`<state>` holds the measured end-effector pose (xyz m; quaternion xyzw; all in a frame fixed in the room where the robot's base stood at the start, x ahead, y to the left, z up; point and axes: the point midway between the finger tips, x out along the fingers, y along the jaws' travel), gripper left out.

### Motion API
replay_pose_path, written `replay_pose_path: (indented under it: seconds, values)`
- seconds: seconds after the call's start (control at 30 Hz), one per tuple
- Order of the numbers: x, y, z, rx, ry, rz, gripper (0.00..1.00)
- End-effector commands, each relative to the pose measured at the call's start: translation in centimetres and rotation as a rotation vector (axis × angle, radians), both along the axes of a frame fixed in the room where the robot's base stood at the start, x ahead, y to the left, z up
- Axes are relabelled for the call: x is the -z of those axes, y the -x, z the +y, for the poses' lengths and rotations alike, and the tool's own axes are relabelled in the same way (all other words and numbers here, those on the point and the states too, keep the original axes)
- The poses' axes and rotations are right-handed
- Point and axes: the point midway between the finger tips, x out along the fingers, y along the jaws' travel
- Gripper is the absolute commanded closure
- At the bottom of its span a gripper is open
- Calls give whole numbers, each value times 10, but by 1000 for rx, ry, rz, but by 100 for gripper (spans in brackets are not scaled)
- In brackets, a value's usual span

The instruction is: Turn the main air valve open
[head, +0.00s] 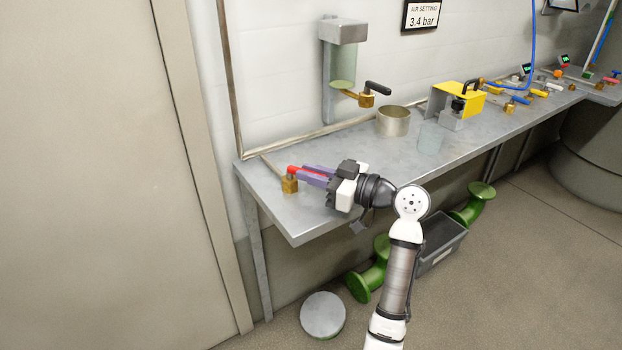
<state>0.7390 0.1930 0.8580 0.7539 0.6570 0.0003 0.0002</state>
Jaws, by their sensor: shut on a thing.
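The valve at the left end of the grey bench has a square brass body (289,186) and a red lever handle (293,169). I take it to be the main air valve. A thin pipe runs from it back toward the wall. My gripper (308,174) reaches in from the right with its purple fingers shut on the red handle. The handle points right from the brass body, toward my gripper. The fingers hide much of the handle. Another valve (367,98), with a black lever, hangs under the wall-mounted unit.
A metal cup (393,121), a clear beaker (431,138) and a yellow device (463,98) stand on the bench (330,222) to the right. A sign (421,15) reads "AIR SETTING 3.4 bar".

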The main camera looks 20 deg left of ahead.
Motion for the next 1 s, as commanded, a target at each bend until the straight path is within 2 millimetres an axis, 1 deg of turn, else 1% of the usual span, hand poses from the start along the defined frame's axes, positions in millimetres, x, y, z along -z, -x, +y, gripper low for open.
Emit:
replay_pose_path:
  seconds: [0.37, 0.4, 0.53, 0.83, 0.93, 1.0]
  values:
    - [0, 0, 0, -4, 0, 1, 100]
    - [0, 0, 0, -4, 0, 1, 80]
    - [0, 0, 0, -4, 0, 1, 64]
    - [0, 0, -1, -3, 0, 1, 64]
    - [1, 1, -9, -2, 0, 1, 64]
    - [1, 1, -19, 0, -1, 1, 64]
